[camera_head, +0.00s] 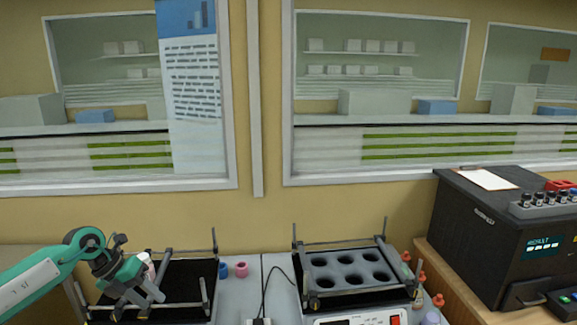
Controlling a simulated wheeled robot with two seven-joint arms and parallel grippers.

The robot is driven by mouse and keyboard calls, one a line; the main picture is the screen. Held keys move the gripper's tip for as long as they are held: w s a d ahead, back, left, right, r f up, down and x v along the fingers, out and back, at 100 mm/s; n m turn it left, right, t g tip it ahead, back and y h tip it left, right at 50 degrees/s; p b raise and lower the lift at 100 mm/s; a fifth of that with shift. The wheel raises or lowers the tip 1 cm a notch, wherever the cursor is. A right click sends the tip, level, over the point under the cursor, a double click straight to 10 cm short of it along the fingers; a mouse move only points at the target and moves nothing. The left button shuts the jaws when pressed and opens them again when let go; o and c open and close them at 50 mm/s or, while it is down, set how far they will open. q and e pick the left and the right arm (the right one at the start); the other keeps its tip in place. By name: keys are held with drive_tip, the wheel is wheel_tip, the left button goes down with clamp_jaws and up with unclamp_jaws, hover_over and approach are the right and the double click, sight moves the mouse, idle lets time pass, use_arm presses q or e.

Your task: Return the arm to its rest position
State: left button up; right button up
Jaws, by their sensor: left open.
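My left arm comes in from the left edge, and its left gripper (152,303) is open over the left black rack platform (185,275). Its two grey fingers point down and to the right. A small whitish object with a pinkish part (149,268) shows just behind the gripper, partly hidden by it. I cannot tell whether they touch. I see nothing held between the fingers. My right gripper is not in view.
A framed block with several round holes (350,270) stands right of centre. Blue (223,270) and pink (241,269) caps lie between the platforms. Small orange-capped bottles (419,290) stand to its right. A black analyser (500,235) fills the right side. A cable (266,290) runs between the platforms.

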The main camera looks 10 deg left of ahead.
use_arm(q)
drive_tip(key=d+r+n+t+h, duration=0.2)
drive_tip(key=d+n+t+h, duration=0.25)
drive_tip(key=d, duration=0.75)
drive_tip(key=d+r+n+t+h, duration=0.3)
drive_tip(key=d+t+h, duration=0.25)
drive_tip(key=d, duration=0.65)
drive_tip(key=s+a+f+n+t+y, duration=0.1)
drive_tip(key=s+a+f+n+y, duration=0.35)
drive_tip(key=f+n+y, duration=0.5)
drive_tip(key=s+a+f+n+t+y, duration=0.1)
drive_tip(key=s+a+f+n+y, duration=0.3)
drive_tip(key=n+y, duration=0.55)
drive_tip(key=s+d+f+n+g+h, duration=0.1)
drive_tip(key=s+f+n+g+h, duration=0.3)
drive_tip(key=s, duration=0.7)
drive_tip(key=s+d+f+n+g+y, duration=0.1)
drive_tip(key=s+f+n+g, duration=0.1)
drive_tip(key=s+f+g, duration=0.7)
drive_tip(key=s+f+t, duration=0.1)
drive_tip(key=s+f, duration=0.2)
drive_tip(key=f, duration=2.7)
drive_tip(key=s+a+f+g, duration=0.1)
drive_tip(key=s+a+f, duration=0.2)
drive_tip(key=s+f, duration=1.4)
drive_tip(key=shift+s+a+f, duration=0.15)
drive_tip(key=shift+s+f, duration=0.2)
drive_tip(key=shift+s, duration=0.6)
